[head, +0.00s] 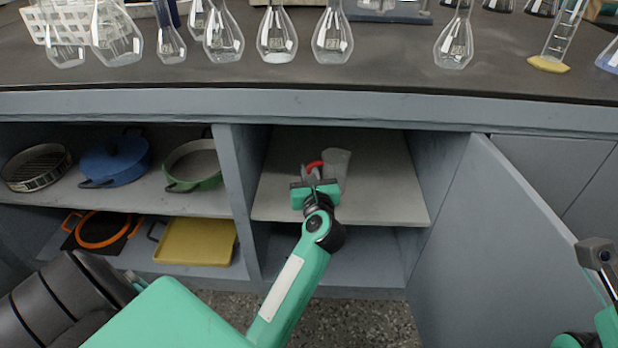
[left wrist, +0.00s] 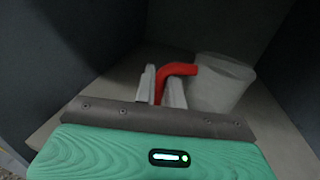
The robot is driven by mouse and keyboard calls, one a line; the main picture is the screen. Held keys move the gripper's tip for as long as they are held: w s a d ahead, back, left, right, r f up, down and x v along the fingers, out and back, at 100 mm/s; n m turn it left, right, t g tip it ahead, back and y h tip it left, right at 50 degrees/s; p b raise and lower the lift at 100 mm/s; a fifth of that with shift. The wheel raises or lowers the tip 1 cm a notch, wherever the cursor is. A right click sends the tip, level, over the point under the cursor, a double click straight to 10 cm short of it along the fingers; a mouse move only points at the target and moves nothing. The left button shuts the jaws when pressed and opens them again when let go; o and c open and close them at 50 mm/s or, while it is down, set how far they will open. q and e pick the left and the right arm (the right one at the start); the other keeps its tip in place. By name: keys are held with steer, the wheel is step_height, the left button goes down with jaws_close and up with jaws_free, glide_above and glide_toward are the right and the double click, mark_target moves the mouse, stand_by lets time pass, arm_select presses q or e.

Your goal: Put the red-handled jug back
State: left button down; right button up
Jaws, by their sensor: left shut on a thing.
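The jug (head: 338,162) is a pale, translucent vessel with a red handle (head: 314,166). It is upright inside the open cupboard compartment, at or just above the upper shelf (head: 385,180); I cannot tell whether its base touches. My left gripper (head: 311,172) reaches into the compartment and is shut on the red handle, with the jug's body to its right. In the left wrist view the jug (left wrist: 222,82) stands beside the fingers, and the red handle (left wrist: 175,72) passes between them. The jug's lower part is hidden by my gripper. At the right edge, part of my right arm shows.
A divider (head: 238,190) stands left of the compartment, and an open door (head: 500,240) hangs at its right. Pans and a blue pot (head: 115,160) fill the left shelves. Glass flasks (head: 277,35) stand on the bench top (head: 380,80) above. The shelf around the jug is clear.

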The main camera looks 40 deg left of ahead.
arm_select(q)
steer(key=shift+f, duration=0.1)
steer(key=shift+f, duration=0.1)
steer(key=c, duration=1.5)
jaws_free()
